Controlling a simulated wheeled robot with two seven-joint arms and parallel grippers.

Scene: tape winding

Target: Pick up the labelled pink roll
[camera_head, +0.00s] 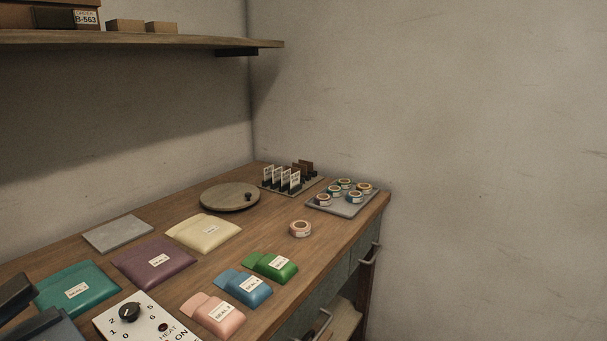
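A pinkish tape roll (300,229) with a pale label on its side lies flat and alone on the wooden workbench (258,234), near the right edge. More small rolls sit on a grey tray (344,208) at the far right corner; some look pinkish and others have green or blue sides. Their labels are too small to read. My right gripper is not in view.
A round wooden turntable (230,196) and a card rack (290,180) stand at the back. Teal (78,288), purple (153,262) and cream (203,232) pouches, several smaller packs, and a heat control panel (146,318) cover the front. A shelf (140,39) overhangs the left.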

